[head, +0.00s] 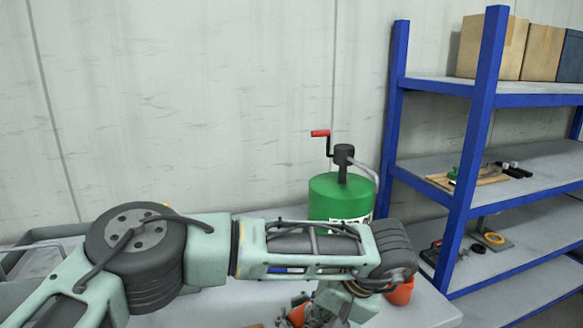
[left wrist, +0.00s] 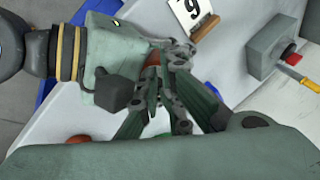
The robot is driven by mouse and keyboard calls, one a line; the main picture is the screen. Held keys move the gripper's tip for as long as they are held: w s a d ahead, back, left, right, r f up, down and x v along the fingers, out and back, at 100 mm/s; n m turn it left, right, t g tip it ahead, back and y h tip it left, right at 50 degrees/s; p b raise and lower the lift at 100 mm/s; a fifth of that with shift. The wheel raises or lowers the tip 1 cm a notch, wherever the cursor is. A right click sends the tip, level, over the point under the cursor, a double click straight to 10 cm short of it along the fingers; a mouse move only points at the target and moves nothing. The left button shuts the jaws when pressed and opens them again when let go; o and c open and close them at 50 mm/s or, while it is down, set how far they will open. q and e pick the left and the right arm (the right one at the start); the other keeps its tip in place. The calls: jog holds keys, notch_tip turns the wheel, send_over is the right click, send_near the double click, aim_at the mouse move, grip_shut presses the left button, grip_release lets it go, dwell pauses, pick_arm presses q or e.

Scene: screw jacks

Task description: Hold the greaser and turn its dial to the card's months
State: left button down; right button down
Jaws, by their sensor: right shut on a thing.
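The month card (left wrist: 193,12), white with a black 9, stands in a wooden holder at the top of the left wrist view. The greaser is mostly hidden; a little reddish brown shows between the fingers in the left wrist view (left wrist: 154,58). Its dial cannot be made out. My left gripper (left wrist: 168,95) is close to the right one in the left wrist view. Their fingers overlap, so its opening is unclear.
A green drum with a red-handled crank pump (head: 339,195) stands at the back of the table. A blue shelf rack (head: 463,150) is at the right. A grey block (left wrist: 275,42) and a yellow-handled tool (left wrist: 300,80) lie right of the card. My left arm hides much of the table.

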jog(key=shift+w+d, duration=0.1)
pick_arm(q)
jog(key=v, duration=0.5)
jog(key=shift+d+r, duration=0.1)
jog(key=shift+r, duration=0.15)
pick_arm(e)
jog(key=c, duration=0.8)
grip_release()
